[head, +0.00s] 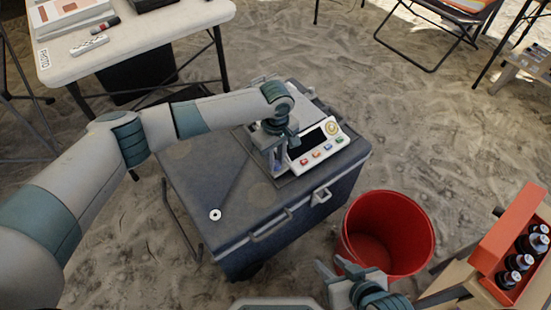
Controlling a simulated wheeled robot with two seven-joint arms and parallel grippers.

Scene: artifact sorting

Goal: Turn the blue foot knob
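A white instrument (302,158) with a dark screen, coloured buttons and a round gold dial sits on the dark case. My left gripper (277,167) points down at the instrument's near left corner, close against its side. Its fingers are small and partly covered by my own wrist, so I cannot tell whether they are shut on anything. I cannot make out the blue foot knob; that corner is hidden by the gripper. My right gripper (338,268) is at the bottom, in front of the red bucket, with its fingers apart and empty.
The dark case (190,185) has handles and latches, and a small white ring (215,214) lies on its lid. A red bucket (416,235) stands right of it. A red bottle crate (510,232) is at the far right. A white table (130,42) stands upper left. Sand surrounds everything.

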